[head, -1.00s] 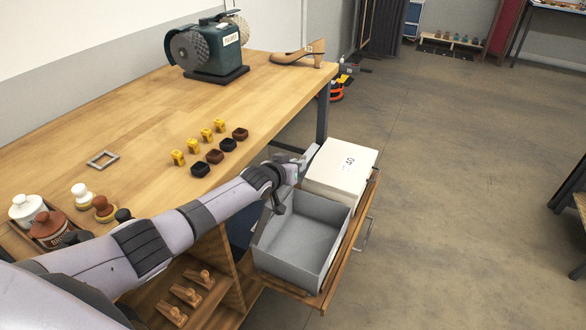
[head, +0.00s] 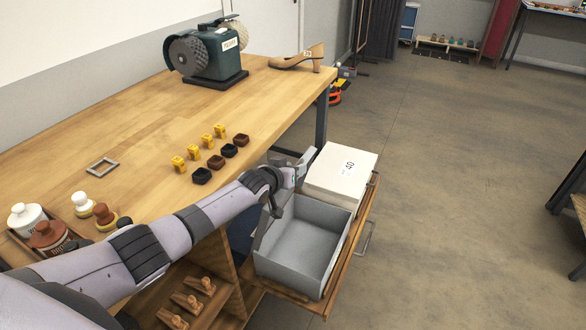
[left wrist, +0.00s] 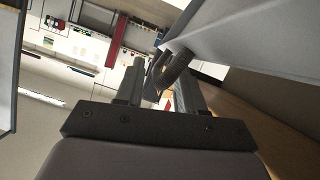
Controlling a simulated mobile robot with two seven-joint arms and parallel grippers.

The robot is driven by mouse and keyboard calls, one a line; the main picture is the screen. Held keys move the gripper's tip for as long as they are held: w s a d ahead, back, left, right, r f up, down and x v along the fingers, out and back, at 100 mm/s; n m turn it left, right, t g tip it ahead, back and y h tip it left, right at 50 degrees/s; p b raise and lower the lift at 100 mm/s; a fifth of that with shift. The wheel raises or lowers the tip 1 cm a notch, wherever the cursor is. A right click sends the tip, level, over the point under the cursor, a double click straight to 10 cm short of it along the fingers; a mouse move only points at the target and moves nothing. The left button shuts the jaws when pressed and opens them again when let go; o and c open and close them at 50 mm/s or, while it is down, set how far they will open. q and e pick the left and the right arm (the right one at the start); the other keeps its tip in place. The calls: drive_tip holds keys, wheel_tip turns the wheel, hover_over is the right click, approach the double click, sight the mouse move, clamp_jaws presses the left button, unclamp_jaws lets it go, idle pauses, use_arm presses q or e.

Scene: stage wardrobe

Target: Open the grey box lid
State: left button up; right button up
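The grey box (head: 313,253) sits in the pulled-out drawer with its top open and its empty inside showing. A grey panel (head: 266,228) stands up along the box's left side, probably the raised lid. My left gripper (head: 303,166) is above the box's back left corner, beside this panel. In the left wrist view, the fingers of the left gripper (left wrist: 160,88) are apart. A dark curved handle (left wrist: 172,68) shows at the fingers, next to a grey panel (left wrist: 250,38); I cannot tell whether they touch. My right gripper is not in view.
A white box (head: 340,178) marked 40 stands right behind the grey box in the wooden drawer (head: 343,268). The workbench (head: 130,145) is at the left, with small yellow and dark pieces near its edge. Open floor (head: 450,200) lies to the right.

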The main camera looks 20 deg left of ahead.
use_arm(q)
drive_tip(key=shift+r, duration=0.1)
drive_tip(key=shift+s+r+p, duration=0.2)
drive_tip(key=shift+s+p, duration=0.2)
drive_tip(key=shift+p, duration=0.05)
drive_tip(key=p+v, duration=0.2)
drive_tip(key=v, duration=0.1)
drive_tip(key=shift+s+a+r, duration=0.1)
drive_tip(key=shift+s, duration=0.2)
drive_tip(key=shift+v, duration=1.3)
